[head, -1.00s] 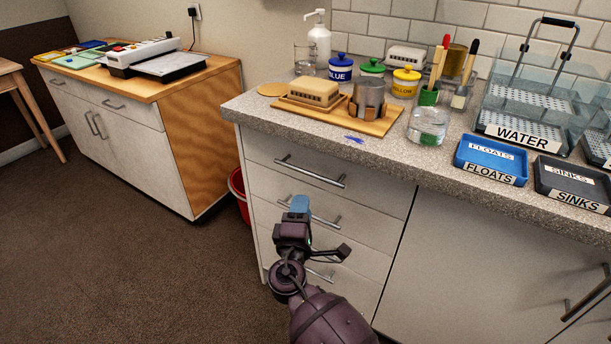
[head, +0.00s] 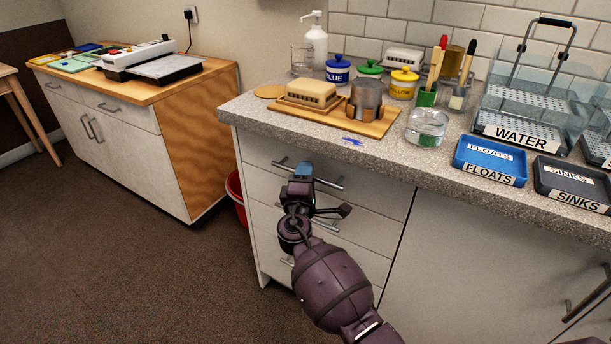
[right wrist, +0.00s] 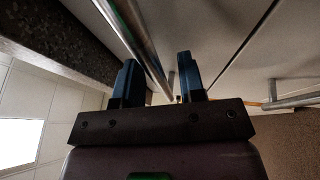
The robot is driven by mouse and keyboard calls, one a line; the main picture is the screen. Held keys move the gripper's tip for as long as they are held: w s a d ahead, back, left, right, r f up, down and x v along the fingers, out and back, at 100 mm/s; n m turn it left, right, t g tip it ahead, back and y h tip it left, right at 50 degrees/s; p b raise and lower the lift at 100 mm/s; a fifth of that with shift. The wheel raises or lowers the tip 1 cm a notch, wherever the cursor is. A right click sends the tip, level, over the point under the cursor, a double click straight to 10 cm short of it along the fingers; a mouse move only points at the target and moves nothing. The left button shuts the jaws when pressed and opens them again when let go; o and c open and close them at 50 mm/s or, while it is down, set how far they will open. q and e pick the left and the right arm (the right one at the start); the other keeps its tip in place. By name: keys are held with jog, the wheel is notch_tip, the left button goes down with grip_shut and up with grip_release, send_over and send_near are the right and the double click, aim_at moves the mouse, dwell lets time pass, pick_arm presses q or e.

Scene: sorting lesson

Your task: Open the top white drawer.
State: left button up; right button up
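The top white drawer (head: 372,193) sits shut under the grey counter, its front flush with the drawers below. Its silver bar handle (head: 330,183) is partly hidden behind my right gripper (head: 303,170), which is at the handle's middle. In the right wrist view, the two blue fingers of the right gripper (right wrist: 158,76) stand apart. The handle (right wrist: 136,30) runs at a slant into the gap between them; I cannot tell whether either finger touches it. My left gripper is not in view.
More white drawers with bar handles lie below; the second handle (right wrist: 295,101) shows in the right wrist view. The counter edge (head: 300,138) overhangs the drawer. A red bucket (head: 236,190) stands left of the cabinet. The floor (head: 120,260) to the left is clear.

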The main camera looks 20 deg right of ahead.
grip_shut()
jog(key=shift+s+a+f, duration=0.1)
dwell(0.3)
